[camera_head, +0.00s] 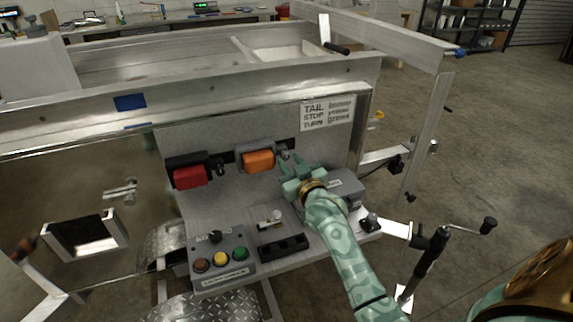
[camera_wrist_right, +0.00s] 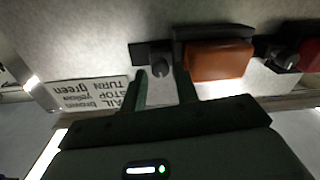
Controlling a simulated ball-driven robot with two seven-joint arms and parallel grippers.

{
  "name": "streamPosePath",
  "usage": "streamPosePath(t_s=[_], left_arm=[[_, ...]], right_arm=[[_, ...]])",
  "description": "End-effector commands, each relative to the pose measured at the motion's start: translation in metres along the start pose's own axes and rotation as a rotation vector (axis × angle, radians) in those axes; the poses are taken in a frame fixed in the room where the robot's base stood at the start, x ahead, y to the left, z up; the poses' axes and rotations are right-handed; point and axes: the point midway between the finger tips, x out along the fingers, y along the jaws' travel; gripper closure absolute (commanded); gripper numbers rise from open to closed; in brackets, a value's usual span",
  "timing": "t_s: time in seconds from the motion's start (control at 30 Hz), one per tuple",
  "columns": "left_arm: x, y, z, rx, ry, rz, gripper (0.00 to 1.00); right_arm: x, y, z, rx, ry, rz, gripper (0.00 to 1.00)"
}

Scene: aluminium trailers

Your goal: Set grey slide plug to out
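A small grey plug (camera_head: 284,152) sits on a dark strip just right of the orange lamp (camera_head: 258,161) on the upright metal panel. In the right wrist view the plug (camera_wrist_right: 160,66) stands out from its dark mount beside the orange lamp (camera_wrist_right: 218,60). My right gripper (camera_head: 297,168) is open in front of the panel, just below and right of the plug. In the right wrist view the plug appears between the fingertips of my right gripper (camera_wrist_right: 160,72); I cannot tell whether they touch it. My left gripper is not in view.
A red lamp (camera_head: 190,177) with a similar plug (camera_head: 217,164) is to the left. Below, a shelf holds a button box (camera_head: 222,258), a black block (camera_head: 284,246) and a grey box (camera_head: 345,183) close under my right arm. A wiring label (camera_head: 327,113) is above right.

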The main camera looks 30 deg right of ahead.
Motion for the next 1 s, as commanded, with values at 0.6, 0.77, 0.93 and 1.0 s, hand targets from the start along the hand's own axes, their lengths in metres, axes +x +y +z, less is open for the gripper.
streamPosePath(t_s=[0.6, 0.77, 0.93, 1.0], left_arm=[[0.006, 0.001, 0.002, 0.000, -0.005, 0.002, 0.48], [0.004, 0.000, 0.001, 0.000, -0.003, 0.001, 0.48], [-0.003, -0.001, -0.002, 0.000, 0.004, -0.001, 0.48], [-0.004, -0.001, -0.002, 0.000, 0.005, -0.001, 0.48]], right_arm=[[0.019, 0.000, 0.000, -0.001, -0.001, 0.000, 1.00], [0.019, 0.005, 0.000, -0.003, -0.001, 0.000, 1.00], [0.018, 0.029, 0.003, -0.005, -0.001, -0.001, 1.00], [0.018, 0.034, 0.004, -0.003, -0.001, -0.001, 1.00]])
